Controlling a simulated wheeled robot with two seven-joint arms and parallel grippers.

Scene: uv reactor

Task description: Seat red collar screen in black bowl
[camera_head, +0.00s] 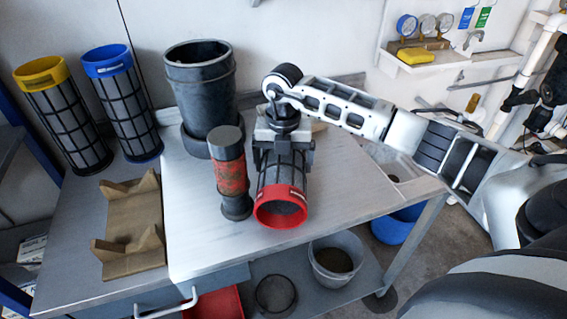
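The red collar screen (281,207) is a dark mesh cylinder with a red ring, on or just above the table right of centre. Its red ring faces me, and its body points away, under my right gripper. My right gripper (284,152) points down from above, with its fingers on both sides of the screen's body, shut on it. I cannot tell whether the screen touches the table. The black bowl (200,95) is a tall dark open-topped vessel standing upright at the back, left of the gripper. The inside of the bowl is mostly hidden. My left gripper is not in view.
A black and red cylinder (232,178) stands upright between bowl and screen. Yellow-collared (65,120) and blue-collared (128,110) screens stand at the left. A wooden cradle (134,225) lies empty at the front left. A grey bucket (335,260) is on the lower shelf.

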